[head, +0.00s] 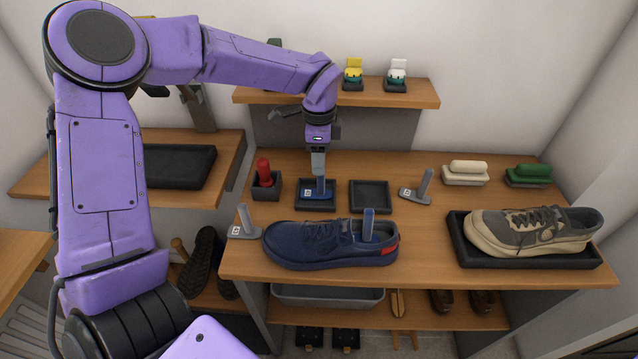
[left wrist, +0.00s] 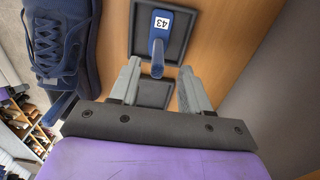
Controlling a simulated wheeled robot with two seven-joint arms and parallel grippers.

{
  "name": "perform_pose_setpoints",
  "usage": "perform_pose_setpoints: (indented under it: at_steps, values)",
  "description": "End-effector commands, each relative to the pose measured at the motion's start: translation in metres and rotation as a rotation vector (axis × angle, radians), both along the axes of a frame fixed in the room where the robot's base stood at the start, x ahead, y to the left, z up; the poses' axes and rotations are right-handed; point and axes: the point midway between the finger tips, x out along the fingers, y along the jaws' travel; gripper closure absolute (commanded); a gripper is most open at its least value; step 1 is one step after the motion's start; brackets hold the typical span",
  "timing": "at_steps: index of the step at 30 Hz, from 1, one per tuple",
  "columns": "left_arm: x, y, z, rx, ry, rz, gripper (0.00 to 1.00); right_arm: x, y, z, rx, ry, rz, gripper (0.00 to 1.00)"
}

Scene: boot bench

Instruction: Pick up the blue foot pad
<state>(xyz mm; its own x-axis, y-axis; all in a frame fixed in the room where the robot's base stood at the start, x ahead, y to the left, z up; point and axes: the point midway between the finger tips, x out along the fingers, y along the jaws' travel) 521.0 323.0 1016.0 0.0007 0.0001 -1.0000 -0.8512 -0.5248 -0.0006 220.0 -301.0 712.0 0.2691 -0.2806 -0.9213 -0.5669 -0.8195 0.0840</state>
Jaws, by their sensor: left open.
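The blue foot pad (head: 313,194) lies in a small black tray (head: 302,207) on the bench, its upright handle pointing up. A white label shows on it in the left wrist view, where the pad (left wrist: 163,38) carries the number 43. My left gripper (head: 318,164) is directly above the handle, pointing down. In the left wrist view its open jaws (left wrist: 158,70) are on either side of the handle's end, with gaps visible. I cannot tell how deep the handle reaches between them. My right gripper is not in view.
A navy shoe (head: 310,245) with a blue handled piece (head: 368,226) inside stands in front. An empty black tray (head: 371,196) is to the right, a red-handled item (head: 264,172) to the left. Grey handled pads (head: 418,192) and a beige shoe (head: 525,230) also occupy the bench.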

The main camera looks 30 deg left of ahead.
Motion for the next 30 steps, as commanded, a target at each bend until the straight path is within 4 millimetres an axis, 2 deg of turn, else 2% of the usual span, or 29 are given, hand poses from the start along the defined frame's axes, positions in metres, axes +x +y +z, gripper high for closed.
perform_pose_setpoints:
  at_steps: [3,7,14,15,19,30]
  values:
    - [-0.002,0.000,-0.017,0.001,0.008,-0.002,0.53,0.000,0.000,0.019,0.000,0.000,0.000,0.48]
    - [-0.002,0.000,-0.040,0.000,0.005,-0.002,0.53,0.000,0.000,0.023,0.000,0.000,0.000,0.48]
    - [-0.001,-0.001,-0.047,0.000,0.002,-0.002,0.53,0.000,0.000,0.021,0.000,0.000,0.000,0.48]
    - [-0.001,-0.001,-0.047,0.000,0.002,-0.002,0.56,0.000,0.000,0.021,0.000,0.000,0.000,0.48]
    - [-0.001,-0.001,-0.047,0.000,0.002,-0.003,0.99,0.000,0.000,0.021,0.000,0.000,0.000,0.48]
    - [-0.001,-0.001,-0.046,-0.001,0.001,-0.003,1.00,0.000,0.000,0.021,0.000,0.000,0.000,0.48]
